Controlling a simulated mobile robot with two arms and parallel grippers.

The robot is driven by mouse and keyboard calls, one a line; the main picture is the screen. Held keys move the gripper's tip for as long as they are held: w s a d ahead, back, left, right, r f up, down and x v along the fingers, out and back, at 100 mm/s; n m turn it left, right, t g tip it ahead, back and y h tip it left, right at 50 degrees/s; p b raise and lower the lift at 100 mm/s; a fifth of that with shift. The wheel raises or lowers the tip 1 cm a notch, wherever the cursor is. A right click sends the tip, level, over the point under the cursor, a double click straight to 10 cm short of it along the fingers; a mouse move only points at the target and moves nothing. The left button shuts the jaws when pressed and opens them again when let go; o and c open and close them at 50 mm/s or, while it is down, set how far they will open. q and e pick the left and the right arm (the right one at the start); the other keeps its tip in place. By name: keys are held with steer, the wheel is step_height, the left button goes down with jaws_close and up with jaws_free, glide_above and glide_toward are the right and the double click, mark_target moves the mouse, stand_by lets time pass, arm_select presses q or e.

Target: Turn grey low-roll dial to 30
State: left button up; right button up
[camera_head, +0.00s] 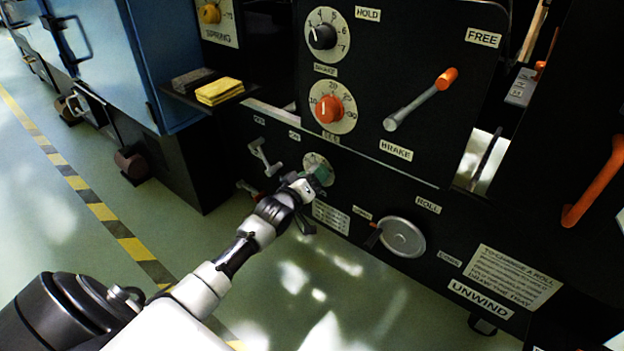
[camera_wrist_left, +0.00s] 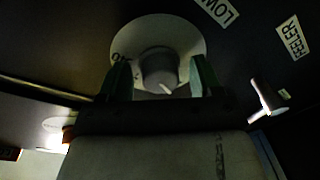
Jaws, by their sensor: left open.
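The grey low-roll dial (camera_head: 313,160) is a small round pale plate low on the black machine front, partly hidden behind my left gripper (camera_head: 318,179) in the head view. In the left wrist view, its grey knob (camera_wrist_left: 158,66) with a pale pointer mark stands on the pale scale plate (camera_wrist_left: 190,35). My left gripper (camera_wrist_left: 160,80) is open, with one green fingertip on each side of the knob. Gaps show between knob and fingers, and I cannot tell how deep the fingers reach around it. The scale numbers are too unclear to read. My right gripper is not in view.
Above are a red-orange knob (camera_head: 328,109), a black knob (camera_head: 323,36) and an orange-tipped brake lever (camera_head: 421,101). A round silver handwheel (camera_head: 402,237) is to the right. A small lever (camera_wrist_left: 267,97) stands right of the dial in the wrist view.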

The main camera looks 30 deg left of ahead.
arm_select(q)
steer(key=shift+c, duration=0.5)
steer(key=c, duration=0.8)
